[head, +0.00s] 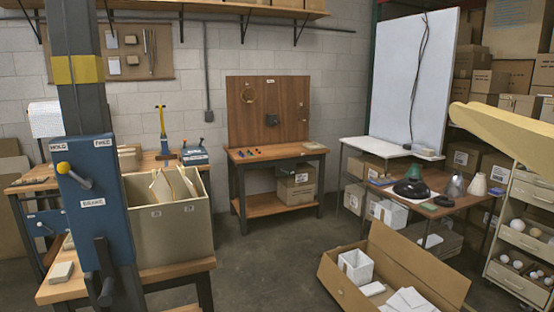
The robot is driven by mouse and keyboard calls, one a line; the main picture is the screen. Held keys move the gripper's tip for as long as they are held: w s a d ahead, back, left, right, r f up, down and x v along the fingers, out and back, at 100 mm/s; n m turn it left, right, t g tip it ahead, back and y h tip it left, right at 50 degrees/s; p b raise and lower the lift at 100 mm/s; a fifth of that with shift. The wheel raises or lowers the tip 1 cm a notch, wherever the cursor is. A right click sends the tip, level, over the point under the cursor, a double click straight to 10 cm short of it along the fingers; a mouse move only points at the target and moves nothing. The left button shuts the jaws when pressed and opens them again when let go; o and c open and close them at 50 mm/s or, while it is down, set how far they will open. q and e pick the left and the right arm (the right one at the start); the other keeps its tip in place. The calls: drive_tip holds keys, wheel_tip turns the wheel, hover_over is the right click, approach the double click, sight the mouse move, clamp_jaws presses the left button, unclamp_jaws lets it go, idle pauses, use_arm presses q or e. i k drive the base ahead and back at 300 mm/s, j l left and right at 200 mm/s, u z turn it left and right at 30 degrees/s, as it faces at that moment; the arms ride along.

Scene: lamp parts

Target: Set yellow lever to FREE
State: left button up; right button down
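A blue brake box (100,225) is mounted on a dark grey post (88,115) in the left foreground. A short lever with a yellow knob (63,168) sits on its upper front. The lever tilts up and left from its pivot, so the knob lies under the HOLD label (57,147). The FREE label (103,143) is at the upper right of the box, away from the knob. A BRAKE label (92,202) is below the lever. A dark handle (104,270) hangs lower on the box. Neither of my grippers is in view.
A beige bin (170,230) stands on a wooden bench right behind the box. A pale yellow beam (500,130) juts in from the right. An open cardboard box (340,290) lies on the floor at front centre. The middle floor (265,245) is clear.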

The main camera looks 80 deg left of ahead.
sight(63, 167)
drive_tip(key=u, duration=3.85)
